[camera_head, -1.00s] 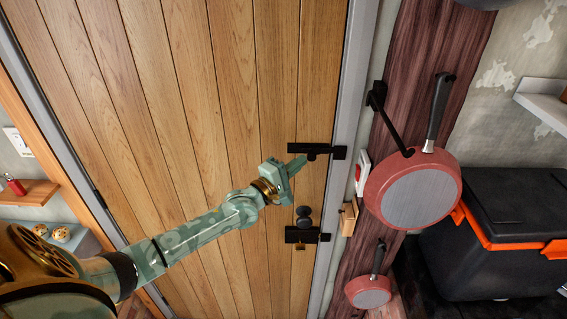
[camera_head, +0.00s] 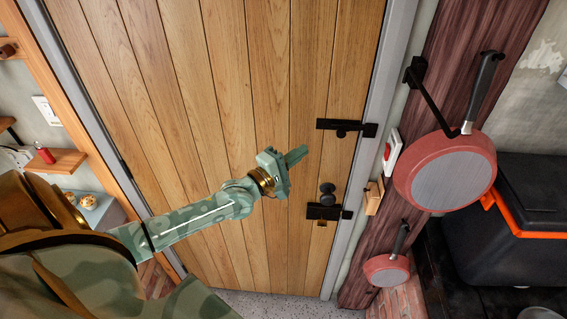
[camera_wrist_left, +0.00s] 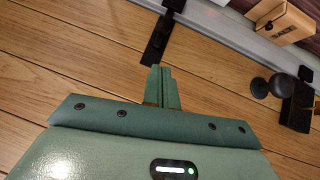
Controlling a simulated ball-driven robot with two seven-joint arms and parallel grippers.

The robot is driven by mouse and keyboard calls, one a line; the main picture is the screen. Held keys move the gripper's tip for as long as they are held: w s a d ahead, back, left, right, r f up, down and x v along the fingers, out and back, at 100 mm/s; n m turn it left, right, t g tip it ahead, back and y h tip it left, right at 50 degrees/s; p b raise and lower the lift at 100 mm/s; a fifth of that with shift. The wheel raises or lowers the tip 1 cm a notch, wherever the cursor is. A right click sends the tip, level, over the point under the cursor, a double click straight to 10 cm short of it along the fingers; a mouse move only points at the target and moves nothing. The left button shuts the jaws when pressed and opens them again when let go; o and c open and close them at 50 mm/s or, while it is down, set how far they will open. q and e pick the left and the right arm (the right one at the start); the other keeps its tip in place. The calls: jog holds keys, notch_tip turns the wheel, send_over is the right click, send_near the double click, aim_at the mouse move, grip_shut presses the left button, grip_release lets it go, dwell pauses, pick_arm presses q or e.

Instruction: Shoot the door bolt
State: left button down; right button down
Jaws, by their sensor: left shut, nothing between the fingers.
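The black door bolt (camera_head: 338,125) is mounted across the right edge of the wooden plank door (camera_head: 235,110), with a small knob (camera_head: 341,133) below its bar. Its keeper (camera_head: 369,130) sits on the grey frame. I cannot tell whether the bar reaches into the keeper. My left gripper (camera_head: 300,155) is shut and empty, a little below and left of the bolt in the head view. In the left wrist view the shut fingertips (camera_wrist_left: 160,72) point at the near end of the bolt (camera_wrist_left: 158,42); any contact is unclear. My right gripper is in neither view.
A round black doorknob (camera_head: 327,189) and a black lock plate (camera_head: 325,212) are below the bolt. Right of the frame hang a large red pan (camera_head: 445,185) and a smaller one (camera_head: 387,270). A wooden block (camera_head: 374,197) is on the wall.

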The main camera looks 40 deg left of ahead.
pick_arm(q)
jog(key=v, duration=0.4)
jog(key=shift+s+a, duration=0.25)
jog(key=shift+a, duration=0.05)
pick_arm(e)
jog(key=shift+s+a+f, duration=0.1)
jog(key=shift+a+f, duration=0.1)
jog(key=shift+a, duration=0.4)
pick_arm(q)
jog(key=shift+a, duration=0.15)
